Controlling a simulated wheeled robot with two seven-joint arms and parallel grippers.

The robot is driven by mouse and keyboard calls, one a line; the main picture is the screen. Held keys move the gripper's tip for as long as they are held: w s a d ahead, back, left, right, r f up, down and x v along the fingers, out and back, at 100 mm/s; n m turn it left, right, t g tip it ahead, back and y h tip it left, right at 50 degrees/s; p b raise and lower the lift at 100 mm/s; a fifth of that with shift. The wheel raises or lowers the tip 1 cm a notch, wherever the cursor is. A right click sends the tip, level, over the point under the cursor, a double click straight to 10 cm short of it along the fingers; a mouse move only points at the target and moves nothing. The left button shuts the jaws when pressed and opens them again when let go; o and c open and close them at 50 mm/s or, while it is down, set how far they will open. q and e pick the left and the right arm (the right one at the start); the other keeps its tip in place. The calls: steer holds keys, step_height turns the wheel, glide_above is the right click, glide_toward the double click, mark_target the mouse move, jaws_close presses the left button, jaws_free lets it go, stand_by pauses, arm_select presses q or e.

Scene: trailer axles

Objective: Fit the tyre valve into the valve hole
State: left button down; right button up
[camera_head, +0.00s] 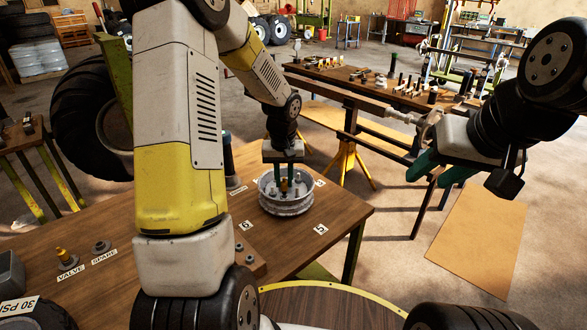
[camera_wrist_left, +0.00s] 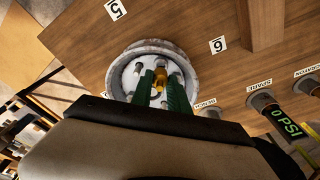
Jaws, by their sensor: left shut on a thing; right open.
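The silver wheel rim (camera_head: 287,206) lies flat on the wooden table, with several studs inside it. My left gripper (camera_head: 284,187) reaches down into the rim with its green fingers shut on a small yellow-brass valve (camera_head: 284,184). In the left wrist view the brass piece (camera_wrist_left: 160,77) shows between the fingers, over the rim's inner face (camera_wrist_left: 130,78). The valve hole is hidden, so I cannot tell if the valve sits in it. Another yellow piece (camera_head: 63,255) stands upright by the VALVE label. My right gripper (camera_head: 428,184) is open and empty, off the table to the right.
A dark fitting (camera_head: 101,246) stands by the SPARE label. In the left wrist view a 0 PSI gauge (camera_wrist_left: 284,122) lies to the right of the rim. A large tyre (camera_head: 95,115) stands behind at left. A bench with parts (camera_head: 350,80) is further back.

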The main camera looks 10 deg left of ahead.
arm_select(q)
steer(key=shift+f, duration=1.35)
stand_by(0.3)
steer(key=c, duration=1.2)
jaws_free()
steer(key=shift+r, duration=0.1)
steer(key=s+r+m+t, duration=0.1)
steer(key=s+r, duration=0.3)
steer(key=r, duration=0.5)
steer(key=s+r+t, duration=0.1)
steer(key=s+r, duration=0.3)
steer(key=r, duration=0.4)
steer(key=s+r+t, duration=0.1)
steer(key=s+r, duration=0.1)
steer(key=s, duration=0.3)
steer(key=s+d+r+m+t+h, duration=0.1)
steer(key=s+r, duration=0.2)
steer(key=s, duration=0.2)
steer(key=s+d+r+m+h, duration=0.1)
steer(key=s+r, duration=0.2)
steer(key=s, duration=0.3)
steer(key=shift+d+t, duration=0.1)
steer(key=shift+t, duration=0.3)
